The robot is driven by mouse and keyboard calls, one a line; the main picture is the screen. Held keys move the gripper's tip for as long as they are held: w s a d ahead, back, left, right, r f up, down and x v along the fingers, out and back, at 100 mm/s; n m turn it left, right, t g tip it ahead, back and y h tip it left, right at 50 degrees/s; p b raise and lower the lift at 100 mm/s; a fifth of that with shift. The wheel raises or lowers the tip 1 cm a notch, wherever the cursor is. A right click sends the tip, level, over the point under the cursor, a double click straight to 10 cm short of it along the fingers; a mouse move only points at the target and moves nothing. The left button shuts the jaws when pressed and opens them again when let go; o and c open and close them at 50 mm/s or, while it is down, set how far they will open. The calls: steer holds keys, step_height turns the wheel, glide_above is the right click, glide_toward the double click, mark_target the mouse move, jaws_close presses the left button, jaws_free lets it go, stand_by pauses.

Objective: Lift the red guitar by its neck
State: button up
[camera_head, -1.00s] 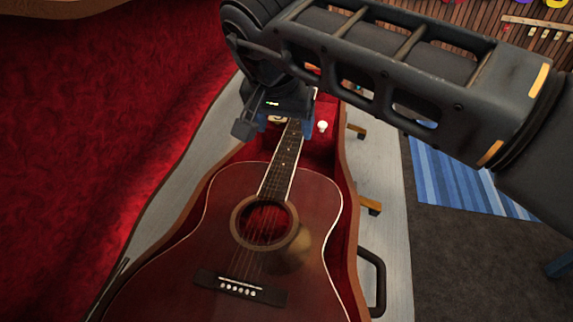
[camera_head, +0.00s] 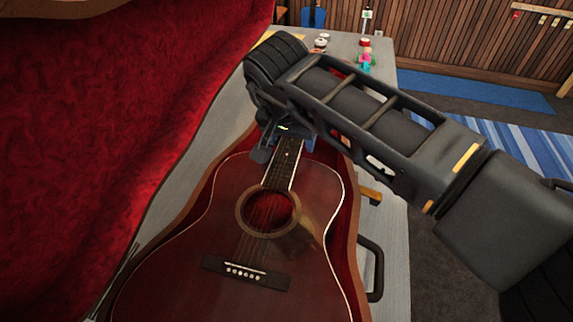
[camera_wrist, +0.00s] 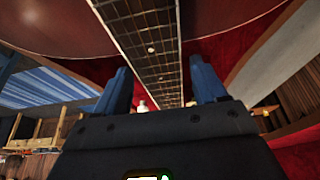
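The red guitar (camera_head: 200,240) lies face up in an open red-lined case (camera_head: 352,215), its neck (camera_head: 281,172) pointing away from me. My gripper (camera_head: 283,142) is at the neck above the body; my wrist and arm hide the upper neck and headstock in the head view. In the wrist view, my gripper's two blue fingers (camera_wrist: 162,86) stand apart, one on each side of the fretted neck (camera_wrist: 148,45). Gaps show between the fingers and the neck, so it is not clamped. Fingertip depth relative to the neck is unclear.
The case lid (camera_head: 100,110) stands open on the left. The case lies on a grey table (camera_head: 395,250), with small items such as a pink-and-green object (camera_head: 366,60) at the far end. A blue striped rug (camera_head: 520,145) lies on the floor to the right.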

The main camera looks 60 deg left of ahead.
jaws_close()
stand_by(0.5)
steer(key=shift+r, duration=0.15)
